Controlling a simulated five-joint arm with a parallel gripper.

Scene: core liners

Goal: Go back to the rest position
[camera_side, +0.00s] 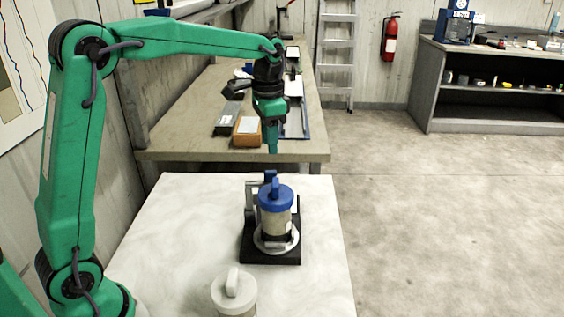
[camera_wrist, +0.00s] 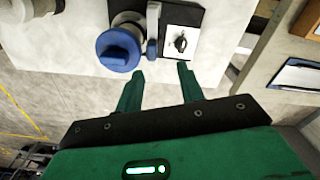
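A pale core liner (camera_side: 276,222) with a blue cap (camera_side: 275,198) stands upright on a black-based fixture (camera_side: 262,255) on the white table. The blue cap also shows in the wrist view (camera_wrist: 119,49), beside the fixture's white plate (camera_wrist: 176,45). A second cylinder with a pale grey cap (camera_side: 234,290) stands at the table's front; part of it shows at the wrist view's top left (camera_wrist: 22,10). My gripper (camera_side: 272,150) is above and apart from the blue cap. In the wrist view its two fingers (camera_wrist: 160,68) are spread with nothing between them.
A workbench (camera_side: 180,140) behind the white table (camera_side: 180,255) carries an orange-brown box (camera_side: 247,131) and other items, beyond my gripper. A ladder, a red extinguisher (camera_side: 390,38) and a shelf unit (camera_side: 480,85) stand farther back. Open floor lies to the right.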

